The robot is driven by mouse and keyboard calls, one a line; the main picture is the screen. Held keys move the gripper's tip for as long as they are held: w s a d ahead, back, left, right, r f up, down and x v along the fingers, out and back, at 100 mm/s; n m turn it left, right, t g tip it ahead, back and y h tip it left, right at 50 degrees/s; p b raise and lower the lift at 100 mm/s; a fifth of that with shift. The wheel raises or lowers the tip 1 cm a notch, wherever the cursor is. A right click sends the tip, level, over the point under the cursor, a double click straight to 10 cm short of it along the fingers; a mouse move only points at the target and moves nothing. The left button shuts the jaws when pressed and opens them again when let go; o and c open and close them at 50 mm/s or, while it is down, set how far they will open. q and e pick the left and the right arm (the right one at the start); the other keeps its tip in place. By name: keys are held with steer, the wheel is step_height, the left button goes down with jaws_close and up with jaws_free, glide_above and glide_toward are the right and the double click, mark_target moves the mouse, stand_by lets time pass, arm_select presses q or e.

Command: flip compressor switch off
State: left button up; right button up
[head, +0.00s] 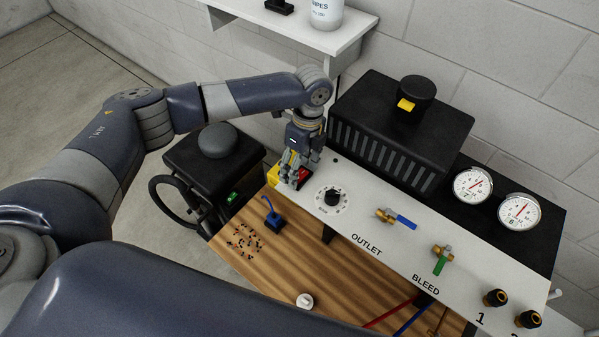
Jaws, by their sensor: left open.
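A small green-lit switch (233,197) shows on the black unit (195,160) to the left, apart from the gripper. My right gripper is out of view.
A black dial (333,196), a blue-handled outlet valve (404,221) and a green-handled bleed valve (440,266) stand along the panel. A black vented box (400,130) is behind it, with two gauges (473,186) to the right. A wooden bench (330,283) lies in front, holding small loose bits.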

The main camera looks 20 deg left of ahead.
arm_select(q)
steer(key=c, duration=1.1)
steer(key=shift+o, duration=0.3)
steer(key=p, duration=0.1)
steer(key=s+t+p, duration=0.1)
steer(key=p, duration=0.1)
steer(key=shift+a+r+t+h, duration=0.15)
steer(key=shift+r+t+h, duration=0.05)
steer(key=shift+t+h, duration=0.1)
steer(key=shift+s+f+t+p, duration=0.1)
steer(key=shift+t+p, duration=0.3)
steer(key=shift+p, duration=0.25)
steer(key=shift+f+t+h+p, duration=0.15)
steer(key=shift+t+h+p, duration=0.15)
steer(key=shift+t, duration=0.3)
steer(key=o, duration=1)
steer(key=shift+o, duration=0.2)
